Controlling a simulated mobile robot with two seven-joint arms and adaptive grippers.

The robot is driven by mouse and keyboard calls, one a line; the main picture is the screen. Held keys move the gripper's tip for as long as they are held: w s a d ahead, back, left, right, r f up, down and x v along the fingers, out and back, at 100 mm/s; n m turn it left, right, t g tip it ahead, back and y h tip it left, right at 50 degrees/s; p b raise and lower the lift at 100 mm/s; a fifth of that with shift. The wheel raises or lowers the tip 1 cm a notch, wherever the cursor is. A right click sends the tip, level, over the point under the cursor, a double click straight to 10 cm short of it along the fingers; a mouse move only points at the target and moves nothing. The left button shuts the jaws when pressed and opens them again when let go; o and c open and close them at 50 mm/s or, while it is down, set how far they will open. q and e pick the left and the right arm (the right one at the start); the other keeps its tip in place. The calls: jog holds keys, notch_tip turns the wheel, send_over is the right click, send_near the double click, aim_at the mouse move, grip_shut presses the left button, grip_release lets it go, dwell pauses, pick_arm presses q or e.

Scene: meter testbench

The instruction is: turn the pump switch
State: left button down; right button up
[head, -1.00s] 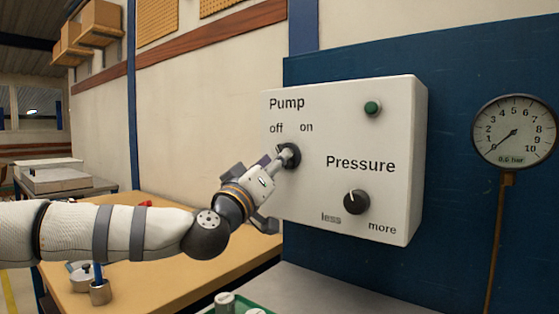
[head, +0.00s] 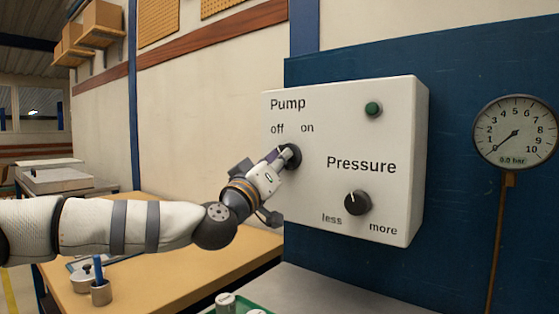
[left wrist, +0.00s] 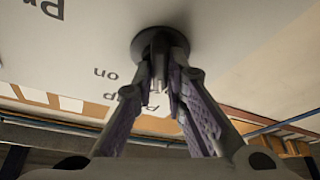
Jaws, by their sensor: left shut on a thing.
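The pump switch (head: 292,156) is a dark round knob on the white control box (head: 390,130), under the labels "Pump", "off" and "on". My left gripper (head: 281,160) reaches it from the lower left and is shut on it. In the left wrist view the knob (left wrist: 160,45) shows at the top centre, with the two fingers of the gripper (left wrist: 160,85) closed around its grip part. The fingers hide most of that part, so I cannot tell its exact angle. My right gripper is not in view.
The pressure knob (head: 357,202) sits lower right on the box, and a green lamp (head: 373,109) above it. A gauge (head: 515,132) at the right reads 0.0 bar. A wooden table (head: 180,275) holds a cup (head: 101,293) and a small pot below my arm.

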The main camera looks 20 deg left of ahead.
pick_arm(q)
jog(key=shift+a+m+g+h+p, duration=0.15)
jog(key=shift+m+g+h, duration=0.4)
jog(key=shift+m+h, duration=1.5)
jog(key=shift+d+m+g+h+p, duration=0.15)
jog(key=shift+m+g+h, duration=0.4)
jog(key=shift+m, duration=3)
jog(key=shift+a+m+g+h+p, duration=0.15)
jog(key=shift+m+g+h, duration=0.35)
jog(key=shift+m+h, duration=1.55)
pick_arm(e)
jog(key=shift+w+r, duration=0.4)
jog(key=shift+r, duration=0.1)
pick_arm(q)
jog(key=shift+m+y, duration=0.55)
jog(key=shift+m, duration=0.4)
jog(key=c, duration=1.6)
grip_release()
jog(key=v, duration=1.2)
